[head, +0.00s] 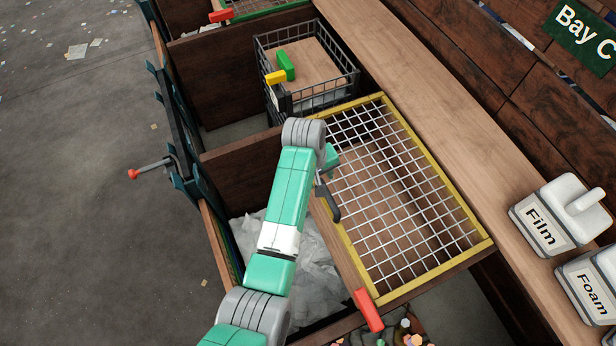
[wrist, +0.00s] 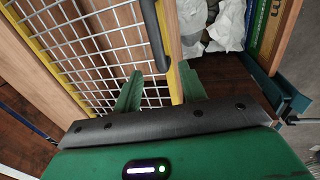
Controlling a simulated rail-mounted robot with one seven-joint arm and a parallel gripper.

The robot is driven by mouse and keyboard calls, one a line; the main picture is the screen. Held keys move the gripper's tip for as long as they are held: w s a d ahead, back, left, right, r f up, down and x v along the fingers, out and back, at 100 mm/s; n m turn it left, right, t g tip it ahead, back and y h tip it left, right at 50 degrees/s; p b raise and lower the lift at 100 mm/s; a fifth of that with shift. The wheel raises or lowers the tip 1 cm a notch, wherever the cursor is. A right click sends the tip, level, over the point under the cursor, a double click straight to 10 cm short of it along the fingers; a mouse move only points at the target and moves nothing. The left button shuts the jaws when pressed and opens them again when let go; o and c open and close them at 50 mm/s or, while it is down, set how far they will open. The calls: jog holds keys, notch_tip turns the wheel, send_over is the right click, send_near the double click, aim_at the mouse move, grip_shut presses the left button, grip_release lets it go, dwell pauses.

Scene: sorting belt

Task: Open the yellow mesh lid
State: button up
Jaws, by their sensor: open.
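The yellow mesh lid (head: 380,293) has a yellow frame around a pale wire grid and lies closed over a wooden compartment in the head view. Its grid and yellow edge also show in the wrist view (wrist: 90,50). A dark bar handle (head: 333,207) stands at its left side; it shows in the wrist view too (wrist: 156,35). My gripper (wrist: 161,85) is open, its two green fingers apart. The handle's near end appears between the fingertips in the picture, with no clear contact. In the head view my wrist largely hides the fingers.
A bin of crumpled clear film (head: 262,238) lies left of the lid. A black wire basket (head: 350,82) stands behind it. A red handle (head: 368,310) is at the lid's front corner. White Film (head: 570,215) and Foam containers stand on the right. A wooden ledge (head: 440,110) runs alongside.

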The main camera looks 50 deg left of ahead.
jog(key=f, duration=0.2)
jog(key=w+f, duration=0.1)
jog(key=f, duration=0.4)
jog(key=shift+w+d+f+b, duration=0.3)
jog(key=shift+b, duration=0.1)
grip_shut()
jog(key=shift+r, duration=0.1)
